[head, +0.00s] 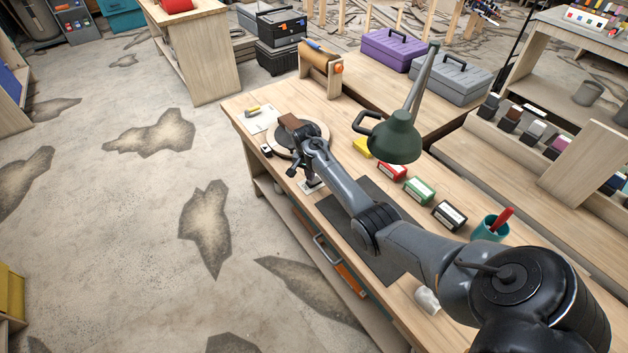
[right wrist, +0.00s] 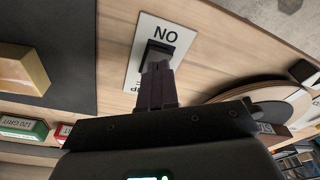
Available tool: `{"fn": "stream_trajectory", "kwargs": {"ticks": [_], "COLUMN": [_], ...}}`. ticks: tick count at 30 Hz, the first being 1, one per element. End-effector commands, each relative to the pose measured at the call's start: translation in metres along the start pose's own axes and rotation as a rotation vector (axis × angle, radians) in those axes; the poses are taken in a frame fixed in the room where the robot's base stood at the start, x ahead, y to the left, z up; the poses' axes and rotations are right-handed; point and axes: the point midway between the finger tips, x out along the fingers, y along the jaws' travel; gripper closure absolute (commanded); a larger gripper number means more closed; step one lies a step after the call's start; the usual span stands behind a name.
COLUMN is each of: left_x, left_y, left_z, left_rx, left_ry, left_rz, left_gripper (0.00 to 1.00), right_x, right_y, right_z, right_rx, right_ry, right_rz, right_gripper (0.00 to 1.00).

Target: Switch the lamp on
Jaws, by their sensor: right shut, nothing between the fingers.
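The green desk lamp (head: 397,140) stands over the workbench in the head view, its shade tilted down; I cannot tell whether it is lit. A white switch plate (right wrist: 148,28) with upside-down ON lettering and a black rocker switch (right wrist: 155,54) lies on the bench top in the right wrist view. The plate (head: 313,188) is partly hidden by my arm in the head view. My right gripper (head: 309,182) is shut and empty, pointing down at the plate. In the right wrist view its fingertips (right wrist: 158,67) overlap the near edge of the rocker; contact is unclear. My left gripper is not in view.
A round disc (head: 286,137) lies close beyond the gripper. A dark mat (head: 384,254) lies under my forearm. Red, green (head: 419,190) and black boxes stand along the bench's back, with a teal cup (head: 490,229) farther right. The floor left of the bench is open.

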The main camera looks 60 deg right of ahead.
Motion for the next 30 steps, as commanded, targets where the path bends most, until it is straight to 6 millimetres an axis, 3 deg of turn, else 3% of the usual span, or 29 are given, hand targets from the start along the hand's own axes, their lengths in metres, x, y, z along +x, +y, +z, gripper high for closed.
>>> {"fn": "stream_trajectory", "kwargs": {"ticks": [30], "left_x": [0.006], "left_y": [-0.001], "left_z": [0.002], "left_rx": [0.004], "left_ry": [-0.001], "left_rz": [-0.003], "left_gripper": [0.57], "right_x": [0.011], "right_y": [0.000], "right_z": [0.002], "right_rx": [0.000], "right_ry": [0.000], "right_rz": [0.000], "right_gripper": [1.00]}}
